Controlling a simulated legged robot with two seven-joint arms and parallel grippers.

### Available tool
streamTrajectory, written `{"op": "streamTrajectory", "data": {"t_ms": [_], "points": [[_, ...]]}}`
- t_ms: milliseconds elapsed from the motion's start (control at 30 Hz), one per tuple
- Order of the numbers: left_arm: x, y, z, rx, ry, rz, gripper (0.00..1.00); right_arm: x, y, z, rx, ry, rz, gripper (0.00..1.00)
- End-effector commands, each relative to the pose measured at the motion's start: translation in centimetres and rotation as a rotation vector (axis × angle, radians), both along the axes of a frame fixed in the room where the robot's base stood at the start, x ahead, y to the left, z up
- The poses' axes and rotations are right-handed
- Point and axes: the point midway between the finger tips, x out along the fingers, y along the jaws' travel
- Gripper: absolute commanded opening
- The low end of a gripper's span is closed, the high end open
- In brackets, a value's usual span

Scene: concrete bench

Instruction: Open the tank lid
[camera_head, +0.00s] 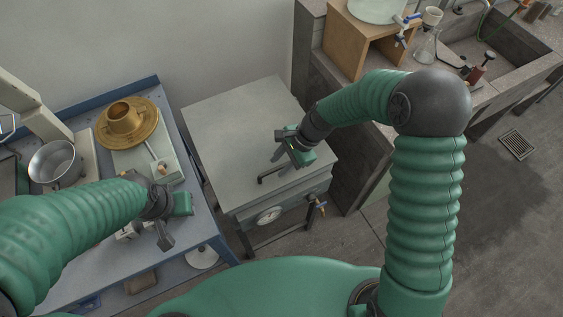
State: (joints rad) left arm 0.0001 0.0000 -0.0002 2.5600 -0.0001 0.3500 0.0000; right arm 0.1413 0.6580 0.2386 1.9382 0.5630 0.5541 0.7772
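The tank (290,208) is a pale grey box on a dark stand in the middle of the view, with a round gauge (268,215) and a small tap on its front. Its flat lid (235,120) lies level on top and looks closed. A dark bar handle (272,176) sits at the lid's front edge. My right gripper (281,150) is over the front right part of the lid, just behind the handle, open with nothing between its fingers. My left gripper (172,228) hangs by the blue bench, left of the tank; its finger opening is unclear.
The blue bench (205,225) at left holds a brass-coloured vessel (124,119) on a pale device and a metal pan (55,162). A concrete bench with a sink (497,62), wooden stand (350,38) and glass flask (426,47) stands at right. A wall is behind the tank.

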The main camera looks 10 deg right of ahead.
Motion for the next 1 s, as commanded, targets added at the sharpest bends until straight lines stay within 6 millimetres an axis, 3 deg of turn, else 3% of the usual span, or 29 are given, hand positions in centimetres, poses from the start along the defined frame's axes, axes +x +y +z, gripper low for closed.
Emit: {"op": "streamTrajectory", "data": {"t_ms": [67,333,1000], "points": [[0.00,0.00,0.00,0.000,0.000,0.000,0.36,0.03,-0.16,-0.01,0.001,0.000,-0.002,0.34],[0.00,-0.01,0.00,0.000,0.000,0.000,0.36,0.04,-0.32,0.01,0.002,-0.001,-0.002,0.00],[0.00,-0.01,0.00,0.000,0.000,0.000,0.36,0.08,-0.18,0.06,0.001,-0.001,-0.003,0.00]]}}
